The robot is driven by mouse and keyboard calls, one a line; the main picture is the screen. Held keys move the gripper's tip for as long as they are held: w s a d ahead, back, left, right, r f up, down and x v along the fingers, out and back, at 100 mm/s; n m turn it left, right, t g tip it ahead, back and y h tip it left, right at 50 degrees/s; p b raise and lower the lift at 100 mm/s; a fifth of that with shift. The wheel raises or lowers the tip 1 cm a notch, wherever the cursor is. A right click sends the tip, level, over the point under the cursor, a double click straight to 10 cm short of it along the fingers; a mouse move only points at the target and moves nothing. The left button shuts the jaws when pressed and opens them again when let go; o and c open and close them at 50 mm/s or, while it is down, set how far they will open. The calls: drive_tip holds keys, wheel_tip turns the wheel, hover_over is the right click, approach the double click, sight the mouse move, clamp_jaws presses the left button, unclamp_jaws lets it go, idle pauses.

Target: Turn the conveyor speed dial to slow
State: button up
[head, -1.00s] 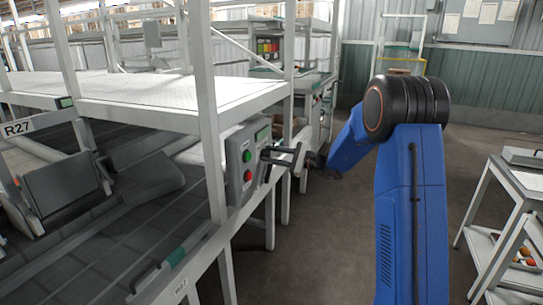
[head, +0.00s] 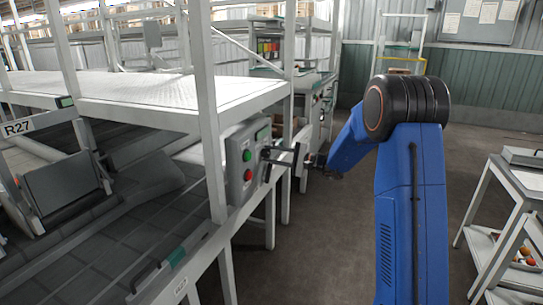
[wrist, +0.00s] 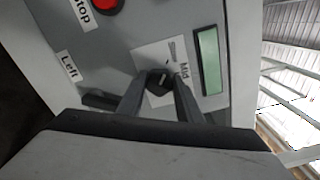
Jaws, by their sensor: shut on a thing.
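The grey control box (head: 241,160) is fixed to the white frame post left of centre in the head view. In the wrist view the small black speed dial (wrist: 158,83) sits on a white plate with a "Mid" label (wrist: 184,70) beside it. My gripper (wrist: 158,92) is shut on the dial, with a finger on each side. Which mark the dial points to cannot be read.
A red stop button (wrist: 108,4) and a "Left" label (wrist: 69,66) are on the panel. A green display (wrist: 208,62) lies right of the dial. In the head view, green (head: 247,155) and red (head: 248,174) buttons face front. A trolley (head: 520,180) stands at right; the floor between is clear.

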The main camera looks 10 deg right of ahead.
drive_tip(key=o, duration=1)
drive_tip(key=shift+o, duration=0.2)
drive_tip(key=shift+d, duration=0.1)
drive_tip(key=v, duration=1.7)
drive_tip(key=shift+s, duration=0.15)
drive_tip(key=shift+d, duration=0.1)
